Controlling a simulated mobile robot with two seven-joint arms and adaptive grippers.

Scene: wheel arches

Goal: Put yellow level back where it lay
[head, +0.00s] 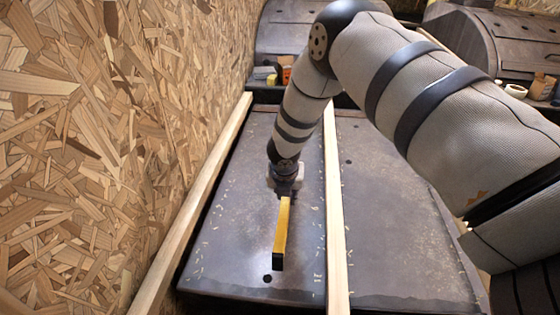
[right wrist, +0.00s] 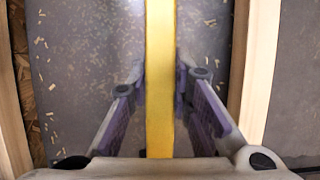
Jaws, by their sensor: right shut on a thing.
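The yellow level (head: 283,228) is a long, narrow yellow bar with a dark end. In the head view it points toward the viewer over the dark grey surface, between two pale wooden strips. My right gripper (head: 285,188) is shut on it near its far end. In the right wrist view the level (right wrist: 160,110) runs straight up the middle between the two fingers of the gripper (right wrist: 160,78). I cannot tell whether the level touches the surface below. My left gripper is not in view.
A pale strip (head: 190,215) runs along the chipboard wall (head: 110,130) on the left. Another strip (head: 334,200) lies right of the level. Wood chips are scattered on the dark surface (head: 395,220). Small items, including an orange one (head: 286,75), stand at the back.

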